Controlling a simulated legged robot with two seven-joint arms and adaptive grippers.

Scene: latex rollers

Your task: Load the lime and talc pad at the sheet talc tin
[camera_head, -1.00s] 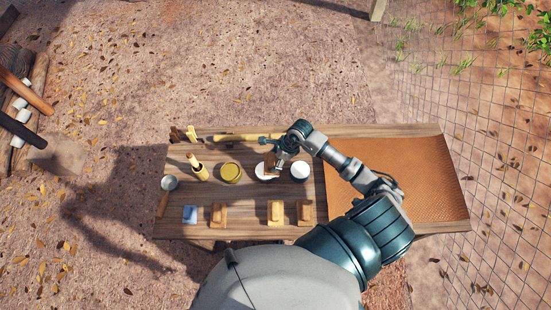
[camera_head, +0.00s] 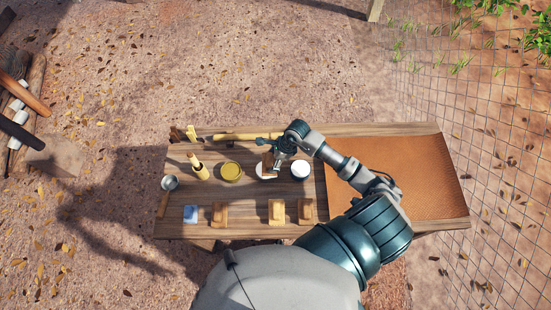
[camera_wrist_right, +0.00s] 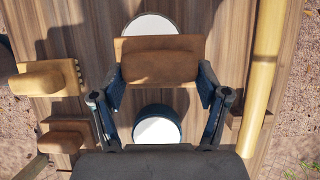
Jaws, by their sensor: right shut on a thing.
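My right gripper (camera_wrist_right: 162,90) is shut on a wooden pad (camera_wrist_right: 160,60), a brown block with a rounded grip, with blue fingertips at its two ends. In the head view the pad (camera_head: 268,160) is at the rear part of a white-topped round tin (camera_head: 263,173) and partly hides it. In the wrist view this tin (camera_wrist_right: 150,24) shows beyond the pad. A second white-topped tin (camera_head: 300,169) stands to its right and shows nearer the wrist (camera_wrist_right: 157,128). I cannot tell which is the talc tin, nor whether the pad touches one. My left gripper is not in view.
A yellow tin (camera_head: 231,172) stands left of the white ones. A bamboo rod (camera_head: 235,136) lies at the back. A brown mat (camera_head: 400,175) covers the right side, clear of objects.

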